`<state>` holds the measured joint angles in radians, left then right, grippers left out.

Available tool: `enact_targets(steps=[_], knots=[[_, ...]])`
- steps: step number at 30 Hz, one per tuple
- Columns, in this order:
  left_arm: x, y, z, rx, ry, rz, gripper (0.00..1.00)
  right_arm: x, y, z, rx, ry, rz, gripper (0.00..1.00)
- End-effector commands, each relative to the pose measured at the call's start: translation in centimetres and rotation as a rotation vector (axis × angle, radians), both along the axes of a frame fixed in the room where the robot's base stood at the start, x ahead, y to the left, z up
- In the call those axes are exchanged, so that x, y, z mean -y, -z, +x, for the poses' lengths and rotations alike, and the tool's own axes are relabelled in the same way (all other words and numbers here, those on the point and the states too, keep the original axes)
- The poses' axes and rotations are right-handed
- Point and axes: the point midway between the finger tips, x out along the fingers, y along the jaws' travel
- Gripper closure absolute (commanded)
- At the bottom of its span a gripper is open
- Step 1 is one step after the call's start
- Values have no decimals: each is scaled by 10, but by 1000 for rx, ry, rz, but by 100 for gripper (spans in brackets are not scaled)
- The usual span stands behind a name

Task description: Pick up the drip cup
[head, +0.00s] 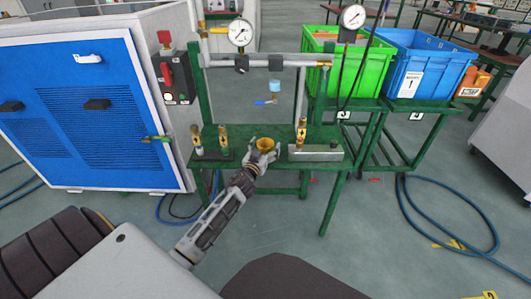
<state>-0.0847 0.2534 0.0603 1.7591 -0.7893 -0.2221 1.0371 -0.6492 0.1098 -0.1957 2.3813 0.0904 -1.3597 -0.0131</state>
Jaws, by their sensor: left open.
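A brass-coloured cup (265,144), which looks like the drip cup, is at the middle of the green table (325,160), with its wide mouth up. My left gripper (261,160) reaches in from the lower left, with its open fingertips right at the lower part of the cup. The fingers partly hide the cup's base, and I cannot tell whether they touch it. My right gripper is not in view.
Brass fittings (301,132) stand on a grey block right of the cup, and others (223,138) stand to its left. A blue cabinet (80,120) stands left; green (345,75) and blue (410,75) crates stand right.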

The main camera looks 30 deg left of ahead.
Motion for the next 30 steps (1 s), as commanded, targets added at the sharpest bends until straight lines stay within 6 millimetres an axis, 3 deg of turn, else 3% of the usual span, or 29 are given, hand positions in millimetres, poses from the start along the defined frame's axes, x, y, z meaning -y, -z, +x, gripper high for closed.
enact_targets(steps=[14, 25, 30], knots=[[0, 0, 1, -1, 0, 0, 17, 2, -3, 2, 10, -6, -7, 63], [0, 0, 0, -1, 0, 0, 64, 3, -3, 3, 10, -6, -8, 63], [0, 0, 0, 0, 1, 0, 66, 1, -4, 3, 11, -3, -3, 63]])
